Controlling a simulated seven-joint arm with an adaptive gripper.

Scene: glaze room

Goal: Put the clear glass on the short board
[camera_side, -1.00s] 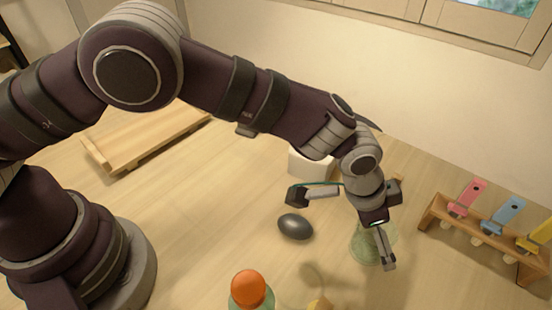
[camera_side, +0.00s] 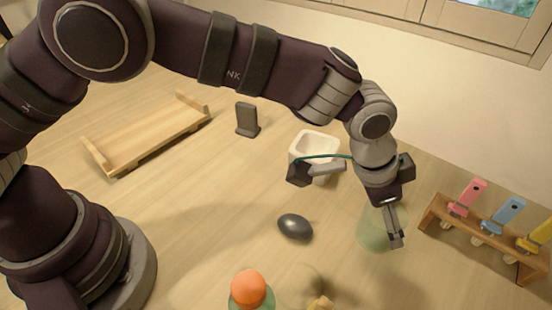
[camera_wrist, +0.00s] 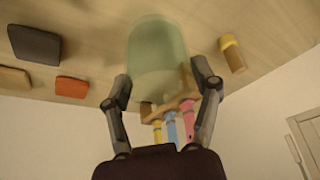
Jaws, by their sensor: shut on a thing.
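The clear glass (camera_side: 372,232) is a see-through, faintly green tumbler. My gripper (camera_side: 388,226) is shut on it in the side view. In the wrist view the glass (camera_wrist: 158,50) sits between the two fingers of my gripper (camera_wrist: 163,88). One finger shows in front of the glass in the side view; the other is hidden. A low wooden board (camera_side: 147,137) with raised ends lies at the left, well away from the glass, with nothing on it. I cannot tell from this angle how high the glass is above the table.
A dark oval stone (camera_side: 295,227) lies left of the glass. A white square bowl (camera_side: 314,146) and a dark grey stand (camera_side: 247,120) are behind. An orange-topped bottle (camera_side: 248,290) stands in front. A wooden rack (camera_side: 484,243) with coloured tools is at the right.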

